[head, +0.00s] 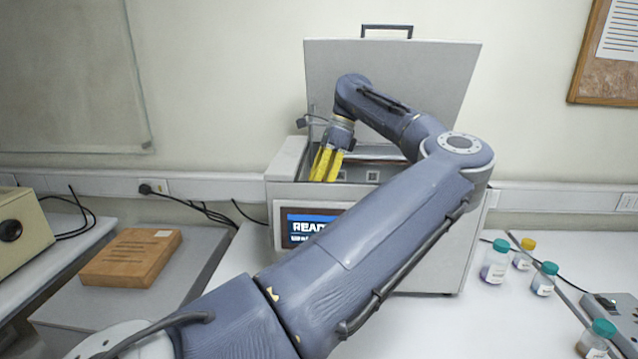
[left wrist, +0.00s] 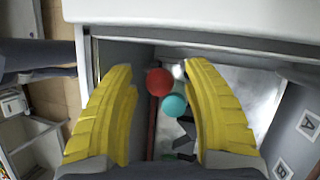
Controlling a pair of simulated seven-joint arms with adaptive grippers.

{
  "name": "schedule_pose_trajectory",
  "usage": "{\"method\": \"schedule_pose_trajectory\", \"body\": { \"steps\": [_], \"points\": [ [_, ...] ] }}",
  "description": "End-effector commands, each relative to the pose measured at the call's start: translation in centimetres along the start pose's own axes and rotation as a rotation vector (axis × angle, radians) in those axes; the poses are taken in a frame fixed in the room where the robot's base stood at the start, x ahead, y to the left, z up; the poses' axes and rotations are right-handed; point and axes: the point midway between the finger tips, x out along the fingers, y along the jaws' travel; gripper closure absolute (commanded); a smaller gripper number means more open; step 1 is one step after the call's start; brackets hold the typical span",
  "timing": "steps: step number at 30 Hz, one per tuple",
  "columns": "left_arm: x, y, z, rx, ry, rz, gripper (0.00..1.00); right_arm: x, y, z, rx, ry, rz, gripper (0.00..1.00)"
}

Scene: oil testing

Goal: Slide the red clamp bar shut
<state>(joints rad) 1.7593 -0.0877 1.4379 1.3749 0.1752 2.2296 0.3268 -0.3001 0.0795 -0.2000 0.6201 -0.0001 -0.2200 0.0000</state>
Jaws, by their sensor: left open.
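My left gripper (head: 326,164) has yellow fingers and reaches down into the open top of the grey tester (head: 290,160). In the left wrist view the gripper (left wrist: 165,110) is open, its fingers spread apart. A red ball knob (left wrist: 159,82) shows between the fingers, nearer the left one. A dark red bar (left wrist: 151,135) runs below it in the picture and appears to be the red clamp bar. A teal ball (left wrist: 174,105) sits just beside the red knob. Whether a finger touches the knob is unclear. The head view hides the bar and knobs. My right gripper is not in view.
The tester's lid (head: 440,80) stands raised behind my arm. The compartment walls lie close around the fingers; labels A (left wrist: 308,124) and B (left wrist: 282,171) mark one side. Several capped bottles (head: 495,262) stand at right. A brown box (head: 132,258) lies at left.

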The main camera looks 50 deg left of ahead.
Motion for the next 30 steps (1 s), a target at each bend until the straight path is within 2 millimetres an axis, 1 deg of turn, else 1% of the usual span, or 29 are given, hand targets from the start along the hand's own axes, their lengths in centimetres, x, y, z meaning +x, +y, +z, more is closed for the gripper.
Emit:
{"method": "schedule_pose_trajectory", "body": {
  "steps": [6,19,30],
  "points": [
    [-0.01,0.00,-0.01,0.000,0.000,0.000,0.49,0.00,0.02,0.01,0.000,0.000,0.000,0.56],
    [-0.03,0.00,-0.02,0.000,0.000,0.000,0.99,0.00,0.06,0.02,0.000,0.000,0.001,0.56],
    [0.00,-0.10,0.12,-0.002,0.000,0.000,1.00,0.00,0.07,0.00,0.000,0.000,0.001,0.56]
  ]
}}
